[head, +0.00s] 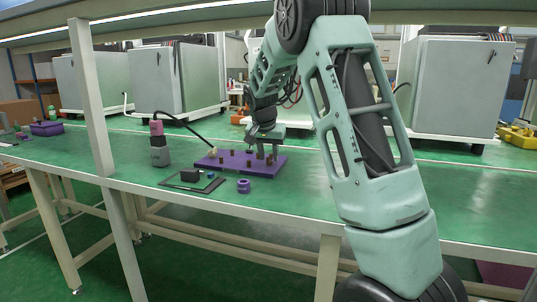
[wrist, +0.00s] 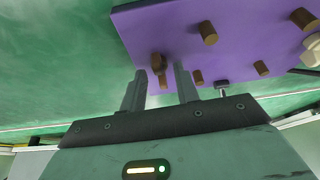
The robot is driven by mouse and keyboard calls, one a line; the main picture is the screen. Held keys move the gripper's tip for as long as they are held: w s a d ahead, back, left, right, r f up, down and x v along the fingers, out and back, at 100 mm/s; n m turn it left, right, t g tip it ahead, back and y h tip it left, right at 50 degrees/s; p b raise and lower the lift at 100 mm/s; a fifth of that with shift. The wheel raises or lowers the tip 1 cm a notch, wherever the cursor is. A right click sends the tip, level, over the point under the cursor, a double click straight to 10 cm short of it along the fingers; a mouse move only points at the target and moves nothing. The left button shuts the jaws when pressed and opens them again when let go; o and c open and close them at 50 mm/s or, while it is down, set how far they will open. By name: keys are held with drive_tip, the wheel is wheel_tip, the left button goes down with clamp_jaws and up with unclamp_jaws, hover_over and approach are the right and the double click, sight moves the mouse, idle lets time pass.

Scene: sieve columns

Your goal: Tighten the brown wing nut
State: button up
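A purple board (head: 262,168) with several brown pegs lies on the green bench; in the wrist view the board (wrist: 240,28) fills the upper right. What looks like the brown wing nut (wrist: 158,62) is on the board near its edge. My gripper (wrist: 160,72) points at the board with its two fingers apart, one on each side of the brown wing nut. A gap shows between each finger and the nut. In the head view my gripper (head: 266,152) is over the board's right part, and the wing nut there cannot be told from the pegs.
A purple ring (head: 243,186) lies in front of the board. A dark tray (head: 213,184) with small parts and a grey device with a pink top (head: 159,148) stand left. A pale hex piece (wrist: 312,48) sits on the board. Large grey cabinets (head: 460,85) stand behind.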

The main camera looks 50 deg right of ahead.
drive_tip(key=p+v, duration=0.3)
drive_tip(key=v, duration=0.9)
idle(0.4)
